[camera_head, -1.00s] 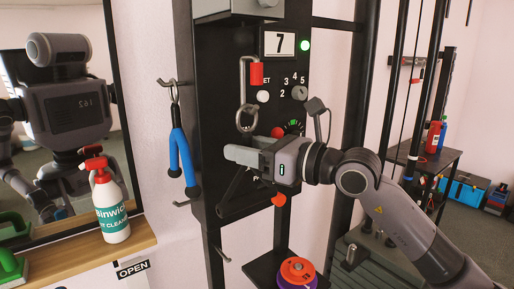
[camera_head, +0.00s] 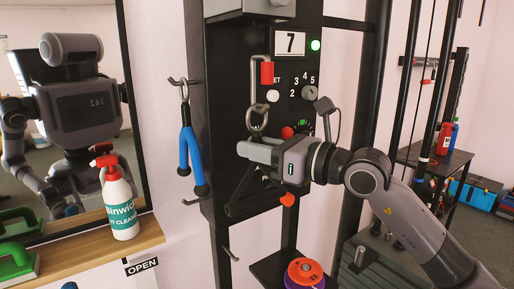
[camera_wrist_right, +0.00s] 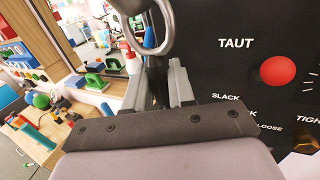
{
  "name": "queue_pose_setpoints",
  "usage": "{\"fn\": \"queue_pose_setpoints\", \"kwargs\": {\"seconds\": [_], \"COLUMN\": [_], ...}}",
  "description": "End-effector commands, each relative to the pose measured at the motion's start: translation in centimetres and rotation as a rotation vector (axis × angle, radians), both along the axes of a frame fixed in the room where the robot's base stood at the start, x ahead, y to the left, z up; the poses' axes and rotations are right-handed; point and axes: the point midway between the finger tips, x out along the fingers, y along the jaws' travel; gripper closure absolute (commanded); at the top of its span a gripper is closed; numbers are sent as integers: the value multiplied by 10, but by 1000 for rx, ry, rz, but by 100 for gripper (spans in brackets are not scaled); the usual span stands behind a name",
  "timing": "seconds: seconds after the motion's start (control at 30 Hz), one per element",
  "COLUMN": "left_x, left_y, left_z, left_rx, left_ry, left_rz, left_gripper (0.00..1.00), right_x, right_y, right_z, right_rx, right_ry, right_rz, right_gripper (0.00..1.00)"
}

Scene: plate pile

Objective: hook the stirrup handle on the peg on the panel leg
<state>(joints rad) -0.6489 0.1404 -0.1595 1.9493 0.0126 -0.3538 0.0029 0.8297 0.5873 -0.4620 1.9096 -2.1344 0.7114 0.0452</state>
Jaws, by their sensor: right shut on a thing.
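My right gripper (camera_head: 243,149) is shut on the black stirrup handle (camera_head: 238,208), whose triangular frame hangs below the fingers in front of the panel. In the right wrist view a dark strap (camera_wrist_right: 158,80) stands between the fingers, just under a metal ring (camera_wrist_right: 140,45). In the head view the ring (camera_head: 257,119) is right above the gripper; I cannot tell if it is joined to the handle. My left gripper is out of view.
A blue two-ended handle (camera_head: 190,155) hangs from the upper hook (camera_head: 177,82), left of the leg. A shelf with orange and purple discs (camera_head: 302,272) is below the gripper. A spray bottle (camera_head: 120,207) stands on the wooden ledge (camera_head: 90,245) at the left.

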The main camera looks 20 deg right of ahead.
Motion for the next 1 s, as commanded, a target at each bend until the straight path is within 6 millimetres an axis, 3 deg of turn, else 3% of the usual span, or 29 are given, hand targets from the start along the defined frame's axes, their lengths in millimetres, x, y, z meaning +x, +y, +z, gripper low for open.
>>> {"fn": "queue_pose_setpoints", "kwargs": {"seconds": [1.0], "left_x": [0], "left_y": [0], "left_z": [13], "left_rx": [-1], "left_ry": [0], "left_rz": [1], "left_gripper": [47], "right_x": [0], "right_y": [0], "right_z": [21], "right_rx": [1], "right_ry": [-3], "right_rz": [-1], "right_gripper": [100]}}
